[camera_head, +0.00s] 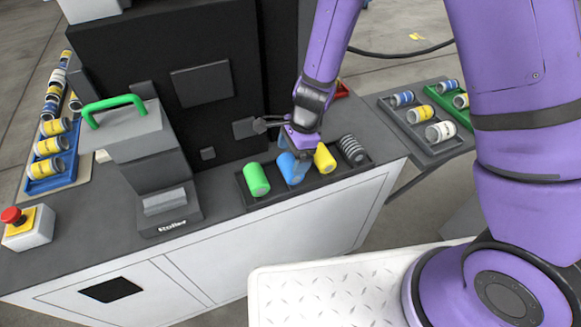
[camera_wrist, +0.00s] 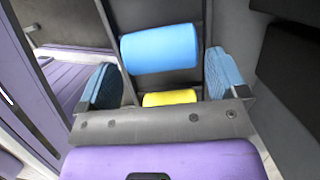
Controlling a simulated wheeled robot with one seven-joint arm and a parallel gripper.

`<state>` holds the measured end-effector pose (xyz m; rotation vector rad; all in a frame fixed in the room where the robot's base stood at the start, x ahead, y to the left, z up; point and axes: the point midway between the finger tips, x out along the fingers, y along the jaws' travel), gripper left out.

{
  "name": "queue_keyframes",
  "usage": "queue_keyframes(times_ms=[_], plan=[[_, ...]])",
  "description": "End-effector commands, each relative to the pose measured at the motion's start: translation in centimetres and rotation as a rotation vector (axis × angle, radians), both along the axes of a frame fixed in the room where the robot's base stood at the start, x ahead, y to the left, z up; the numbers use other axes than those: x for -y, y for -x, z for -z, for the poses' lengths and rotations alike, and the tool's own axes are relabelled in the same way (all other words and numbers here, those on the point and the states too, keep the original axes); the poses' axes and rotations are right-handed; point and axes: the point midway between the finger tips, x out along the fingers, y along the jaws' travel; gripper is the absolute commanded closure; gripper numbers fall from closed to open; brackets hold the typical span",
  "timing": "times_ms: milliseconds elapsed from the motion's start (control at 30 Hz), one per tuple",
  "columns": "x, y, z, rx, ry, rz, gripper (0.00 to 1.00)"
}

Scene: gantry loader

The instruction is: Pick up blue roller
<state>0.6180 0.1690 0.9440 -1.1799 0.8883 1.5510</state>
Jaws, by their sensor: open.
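The blue roller (camera_head: 291,168) lies in a dark tray on the bench, between a green roller (camera_head: 256,179) and a yellow roller (camera_head: 324,158). My gripper (camera_head: 290,152) is over the tray at the blue roller and partly covers it. In the wrist view the blue roller (camera_wrist: 160,48) lies crosswise beyond my open gripper (camera_wrist: 160,84), roughly in line with the gap between the two blue fingertip pads. The pads do not appear to hold it. Part of the yellow roller (camera_wrist: 170,97) shows nearer, behind the gripper's edge.
The dark tray (camera_head: 247,198) also holds a dark ribbed roller (camera_head: 353,150). A machine block with a green handle (camera_head: 114,104) stands left of it. A red stop button (camera_head: 13,216) is at the bench's left end. A side tray (camera_head: 431,150) holds several cans at the right.

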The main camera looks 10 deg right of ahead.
Motion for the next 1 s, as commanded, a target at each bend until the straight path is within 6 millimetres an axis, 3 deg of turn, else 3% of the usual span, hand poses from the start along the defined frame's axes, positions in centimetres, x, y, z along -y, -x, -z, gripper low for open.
queue_keyframes(times_ms=[400,700,733,867,1000], plan=[[-1.0,0.4,4.5,-0.003,0.0,0.0,0.08],[-1.2,0.4,4.8,0.0,0.0,-0.001,0.08],[-1.2,0.5,4.8,-0.001,0.0,-0.001,0.11],[-1.2,0.5,4.8,-0.001,0.0,-0.001,0.41],[-1.2,0.4,4.8,-0.001,0.0,-0.001,0.43]])
